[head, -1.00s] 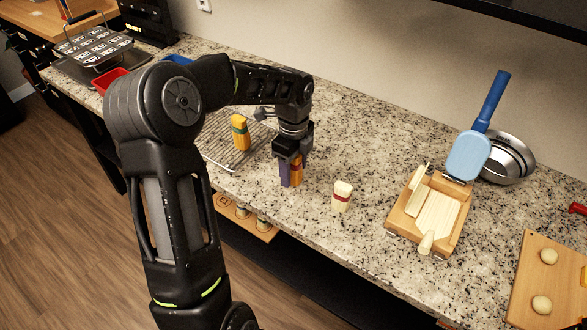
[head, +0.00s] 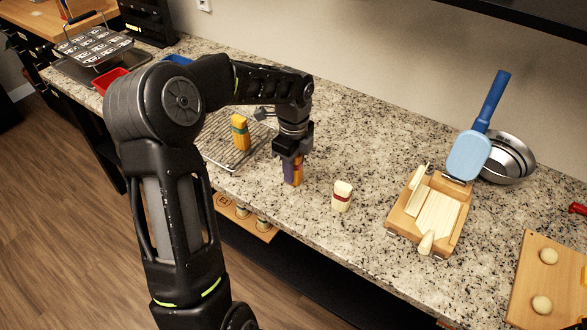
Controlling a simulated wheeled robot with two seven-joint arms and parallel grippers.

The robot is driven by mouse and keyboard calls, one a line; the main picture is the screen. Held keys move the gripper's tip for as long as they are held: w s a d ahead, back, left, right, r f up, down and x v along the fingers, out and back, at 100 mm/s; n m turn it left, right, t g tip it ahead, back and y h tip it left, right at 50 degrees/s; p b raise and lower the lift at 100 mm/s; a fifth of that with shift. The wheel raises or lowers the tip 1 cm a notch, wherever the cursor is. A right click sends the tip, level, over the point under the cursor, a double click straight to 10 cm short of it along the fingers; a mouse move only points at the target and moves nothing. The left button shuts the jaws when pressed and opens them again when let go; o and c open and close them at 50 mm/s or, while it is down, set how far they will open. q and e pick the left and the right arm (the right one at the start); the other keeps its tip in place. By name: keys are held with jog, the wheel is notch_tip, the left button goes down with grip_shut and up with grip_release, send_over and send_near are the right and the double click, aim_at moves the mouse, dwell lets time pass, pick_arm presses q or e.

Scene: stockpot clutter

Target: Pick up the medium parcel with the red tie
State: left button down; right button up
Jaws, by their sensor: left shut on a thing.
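A small cream parcel with a red tie (head: 342,197) stands upright on the granite counter, apart from any gripper. My left gripper (head: 291,160) points down just left of it and is shut on an orange and purple item (head: 292,174), purple on its left side and orange on its right. I cannot tell whether this is one piece or two, and its upper part is hidden by the jaws. A yellow-orange parcel (head: 240,132) stands on the wire rack behind and to the left. My right gripper is out of view.
The wire rack (head: 222,152) lies left of the gripper. The counter behind the cream parcel is clear.

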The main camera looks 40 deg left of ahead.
pick_arm(q)
notch_tip(320, 180, up, 10)
jog(key=shift+r+b, duration=0.1)
jog(key=shift+b, duration=0.25)
dwell(0.8)
